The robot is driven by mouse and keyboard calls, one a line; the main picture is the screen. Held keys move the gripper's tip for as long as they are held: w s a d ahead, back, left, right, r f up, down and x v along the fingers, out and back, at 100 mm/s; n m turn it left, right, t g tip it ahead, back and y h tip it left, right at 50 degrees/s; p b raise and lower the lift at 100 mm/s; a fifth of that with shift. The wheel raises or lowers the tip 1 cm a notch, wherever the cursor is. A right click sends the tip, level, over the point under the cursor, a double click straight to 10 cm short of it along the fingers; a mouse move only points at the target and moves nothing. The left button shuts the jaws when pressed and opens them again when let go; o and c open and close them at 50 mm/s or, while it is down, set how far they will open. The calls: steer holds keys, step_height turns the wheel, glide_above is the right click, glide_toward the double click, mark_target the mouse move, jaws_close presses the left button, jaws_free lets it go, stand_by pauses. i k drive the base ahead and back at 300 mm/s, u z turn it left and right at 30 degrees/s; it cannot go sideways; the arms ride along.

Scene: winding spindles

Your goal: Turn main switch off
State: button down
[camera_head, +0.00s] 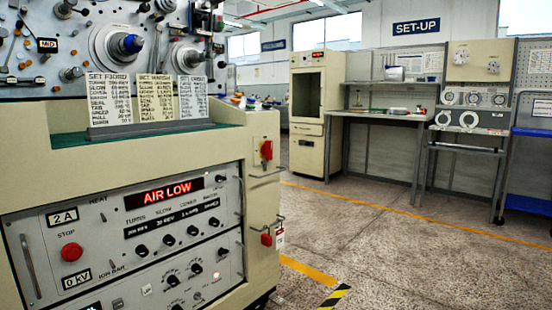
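The winding machine (200,143) stands at the left, cream coloured with a grey control panel (120,215) on its front. On its right side is a red switch (266,149) on a pale plate, likely the main switch; its position is too small to read. A second red part (266,239) sits lower on the same side, beside a small tag. The panel's display (164,192) is lit and reads "AIR LOW". My gripper is not in view.
A red stop button (72,252) and several black knobs are on the panel. Handles stick out from the machine's right side. The speckled floor (400,265) to the right is open, with yellow lines. A cream cabinet (307,150) and workbench (385,116) stand behind.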

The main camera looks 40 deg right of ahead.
mark_target(267, 148)
steer(key=z, duration=4.35)
steer(key=i, duration=0.1)
steer(key=u, duration=3.15)
